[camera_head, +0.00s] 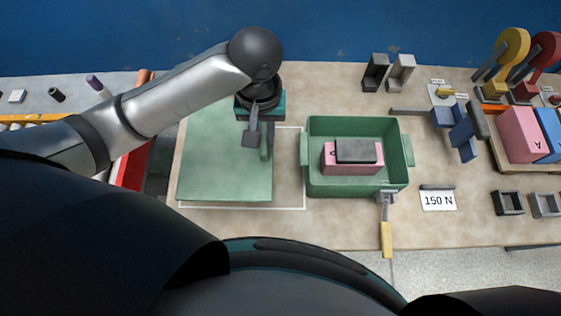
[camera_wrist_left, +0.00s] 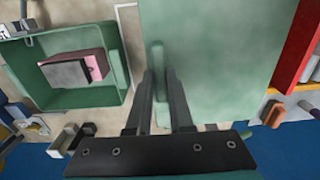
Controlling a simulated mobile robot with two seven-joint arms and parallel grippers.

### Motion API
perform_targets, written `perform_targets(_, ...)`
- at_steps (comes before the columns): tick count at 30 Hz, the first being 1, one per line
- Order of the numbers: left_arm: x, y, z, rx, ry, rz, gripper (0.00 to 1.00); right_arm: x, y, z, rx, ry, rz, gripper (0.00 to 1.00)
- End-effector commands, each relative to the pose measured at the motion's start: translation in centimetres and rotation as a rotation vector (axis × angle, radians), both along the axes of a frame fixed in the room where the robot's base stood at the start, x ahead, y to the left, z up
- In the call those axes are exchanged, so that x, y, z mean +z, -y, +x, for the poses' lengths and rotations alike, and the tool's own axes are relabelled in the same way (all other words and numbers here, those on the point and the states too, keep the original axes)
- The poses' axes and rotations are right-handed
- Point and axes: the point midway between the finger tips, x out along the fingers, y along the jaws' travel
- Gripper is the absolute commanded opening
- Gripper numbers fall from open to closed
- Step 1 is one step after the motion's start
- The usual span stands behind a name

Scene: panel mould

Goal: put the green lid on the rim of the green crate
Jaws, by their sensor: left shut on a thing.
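The green lid (camera_head: 215,160) is a flat pale green panel left of the crate, with a darker green grip bar (camera_head: 266,142) near its right edge. My left gripper (camera_head: 258,143) is shut on this bar. In the left wrist view the bar (camera_wrist_left: 158,60) lies between the two fingers (camera_wrist_left: 160,78). I cannot tell whether the lid touches the table. The green crate (camera_head: 400,150) stands open on the table to the right, apart from the lid. A pink block (camera_head: 350,170) with a grey block (camera_head: 356,151) on top lies inside it. My right gripper is not in view.
A white outline (camera_head: 304,170) on the table (camera_head: 330,225) shows between lid and crate. A yellow-handled tool (camera_head: 386,238) is at the crate's front right. A "150 N" card (camera_head: 438,200) and a blue angled part (camera_head: 461,133) lie right of the crate. A red rail (camera_head: 132,170) is left of the lid.

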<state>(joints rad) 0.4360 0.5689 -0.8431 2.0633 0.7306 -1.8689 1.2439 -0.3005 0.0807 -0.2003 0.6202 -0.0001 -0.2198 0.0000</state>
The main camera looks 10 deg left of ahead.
Motion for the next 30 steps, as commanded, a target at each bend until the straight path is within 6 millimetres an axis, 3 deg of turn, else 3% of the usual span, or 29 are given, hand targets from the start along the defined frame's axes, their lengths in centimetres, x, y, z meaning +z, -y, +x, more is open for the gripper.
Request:
perform_targets(3, -3.6, -0.1, -0.1, 0.001, -0.005, 0.004, 0.00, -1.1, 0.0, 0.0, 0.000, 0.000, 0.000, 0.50)
perform_targets(12, -11.3, -0.1, 0.0, -0.002, -0.002, 0.004, 0.00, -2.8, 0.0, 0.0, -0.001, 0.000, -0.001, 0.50)
perform_targets(30, -18.0, -0.1, 0.0, -0.003, 0.001, 0.001, 0.00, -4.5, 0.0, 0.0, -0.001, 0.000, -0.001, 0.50)
